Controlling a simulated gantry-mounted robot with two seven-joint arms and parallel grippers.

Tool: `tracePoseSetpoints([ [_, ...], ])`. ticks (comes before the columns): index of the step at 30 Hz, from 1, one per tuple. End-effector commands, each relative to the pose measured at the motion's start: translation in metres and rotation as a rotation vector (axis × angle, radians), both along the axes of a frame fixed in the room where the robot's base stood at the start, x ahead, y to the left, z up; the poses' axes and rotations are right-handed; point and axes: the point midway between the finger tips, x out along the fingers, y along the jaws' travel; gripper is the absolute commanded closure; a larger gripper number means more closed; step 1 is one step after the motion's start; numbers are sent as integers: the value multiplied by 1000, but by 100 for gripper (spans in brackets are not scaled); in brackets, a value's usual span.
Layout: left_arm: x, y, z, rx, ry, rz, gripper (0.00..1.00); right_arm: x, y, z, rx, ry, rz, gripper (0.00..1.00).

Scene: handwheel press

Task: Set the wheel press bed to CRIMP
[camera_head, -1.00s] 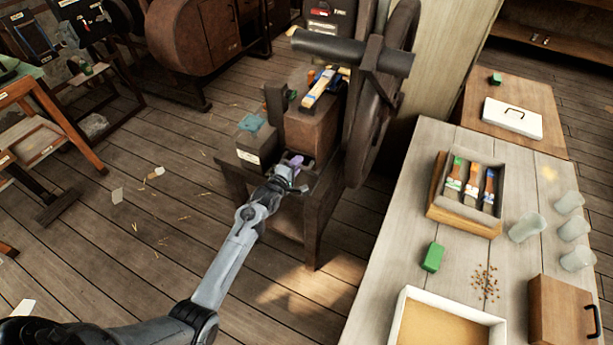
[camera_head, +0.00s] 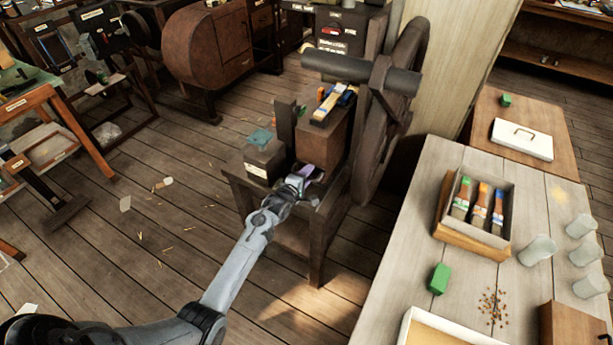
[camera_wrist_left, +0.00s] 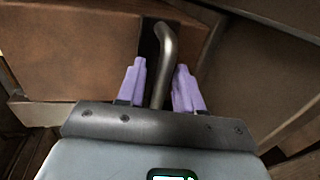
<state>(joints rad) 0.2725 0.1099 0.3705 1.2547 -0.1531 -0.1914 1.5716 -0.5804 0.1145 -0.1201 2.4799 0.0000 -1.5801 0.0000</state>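The wheel press stands at the centre of the head view, with a brown body (camera_head: 322,140) and a large dark handwheel (camera_head: 391,120) on its right side. In the left wrist view a bent metal lever (camera_wrist_left: 164,62) rises from a dark slot in the brown front face (camera_wrist_left: 75,50). My left gripper (camera_head: 306,173) is at the front of the press; its purple fingers (camera_wrist_left: 160,88) stand apart on either side of the lever, with a visible gap on each side. No CRIMP marking is readable. My right gripper is not in view.
A dark roller bar (camera_head: 345,70) crosses the press top, above several tools (camera_head: 332,103). A small labelled box (camera_head: 264,160) sits left of the body. A wooden table (camera_head: 395,230) with a tool tray (camera_head: 478,212) stands to the right. The floor at left is mostly clear.

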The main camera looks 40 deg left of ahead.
Motion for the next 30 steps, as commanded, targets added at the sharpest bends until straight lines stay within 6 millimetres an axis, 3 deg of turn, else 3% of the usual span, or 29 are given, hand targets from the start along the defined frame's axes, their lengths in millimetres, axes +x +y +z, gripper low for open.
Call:
tracePoseSetpoints([
  [8, -6, -2, 3, 0, -2, 0, 65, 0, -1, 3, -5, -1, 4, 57],
  [24, -83, -20, 20, 0, -1, 1, 65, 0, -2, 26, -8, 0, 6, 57],
  [30, -98, -24, 23, 0, 0, -1, 65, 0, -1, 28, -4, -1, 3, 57],
])
